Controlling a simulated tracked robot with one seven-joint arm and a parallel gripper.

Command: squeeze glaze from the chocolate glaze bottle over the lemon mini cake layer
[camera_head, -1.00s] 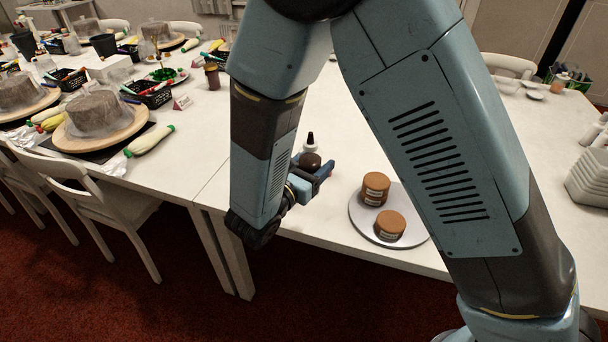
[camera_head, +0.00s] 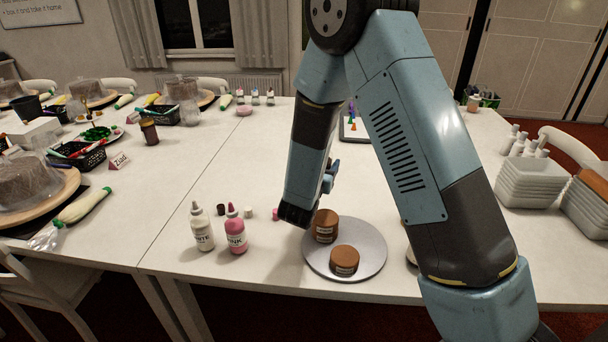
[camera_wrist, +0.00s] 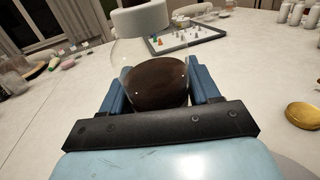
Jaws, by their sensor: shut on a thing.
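My gripper (camera_head: 329,178) is shut on a bottle with dark brown contents, held above the table near the turntable; my arm hides most of it in the head view. In the wrist view the bottle (camera_wrist: 160,88) sits between the two blue fingers (camera_wrist: 157,78), clear above its dark contents, with a white part at the top of the picture. Two small brown cakes with pale labels, one at the back (camera_head: 326,228) and one in front (camera_head: 344,259), stand on a round grey turntable (camera_head: 372,250). The labels are too small to read, so I cannot tell which is lemon. No glaze stream shows.
A white bottle (camera_head: 202,229) and a pink bottle (camera_head: 235,232) stand left of the turntable, with small caps behind them. Stacked trays (camera_head: 527,182) stand at the right. A board with small coloured pieces (camera_wrist: 190,40) lies farther back. The table between is clear.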

